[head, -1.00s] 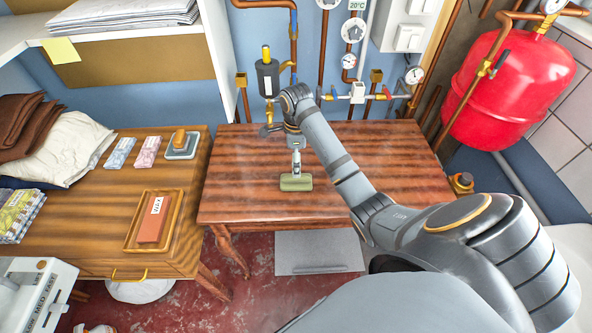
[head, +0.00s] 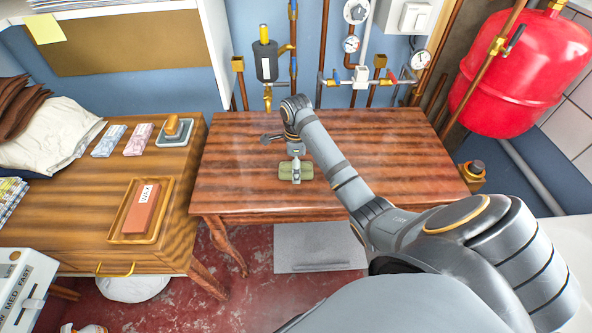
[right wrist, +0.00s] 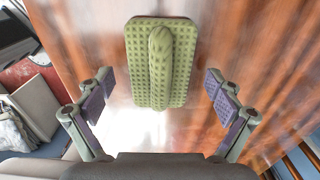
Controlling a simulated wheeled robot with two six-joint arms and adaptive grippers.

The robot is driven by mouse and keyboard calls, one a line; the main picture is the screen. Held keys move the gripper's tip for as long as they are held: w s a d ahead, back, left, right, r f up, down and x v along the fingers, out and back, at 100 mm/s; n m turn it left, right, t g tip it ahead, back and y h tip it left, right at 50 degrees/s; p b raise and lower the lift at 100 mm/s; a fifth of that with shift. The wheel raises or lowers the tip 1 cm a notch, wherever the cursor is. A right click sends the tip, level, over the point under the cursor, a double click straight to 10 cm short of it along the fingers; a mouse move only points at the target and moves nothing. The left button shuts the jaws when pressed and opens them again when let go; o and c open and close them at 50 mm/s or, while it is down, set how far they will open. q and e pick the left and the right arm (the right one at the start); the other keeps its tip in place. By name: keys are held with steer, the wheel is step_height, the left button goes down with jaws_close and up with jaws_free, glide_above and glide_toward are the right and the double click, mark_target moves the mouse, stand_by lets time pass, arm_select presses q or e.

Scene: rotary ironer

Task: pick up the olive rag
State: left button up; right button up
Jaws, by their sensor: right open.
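The olive rag (head: 285,172) lies on the reddish wooden table, near the middle of its front half. In the right wrist view the rag (right wrist: 143,75) is a green waffle-textured pad with a raised ridge along its middle. My right gripper (head: 296,174) points down at the rag and covers part of it in the head view. In the right wrist view the right gripper (right wrist: 160,92) is open, with its fingers spread on either side of the rag's near end and apart from it. My left gripper is not in view.
The wooden table (head: 400,150) is otherwise mostly clear. Pipes and valves (head: 360,77) run along the wall behind it. A lighter desk at left holds a tray (head: 117,228) with a brick-like block. A red tank (head: 520,75) hangs at right.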

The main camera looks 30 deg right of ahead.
steer(key=c, duration=1.1)
steer(key=shift+c, duration=0.2)
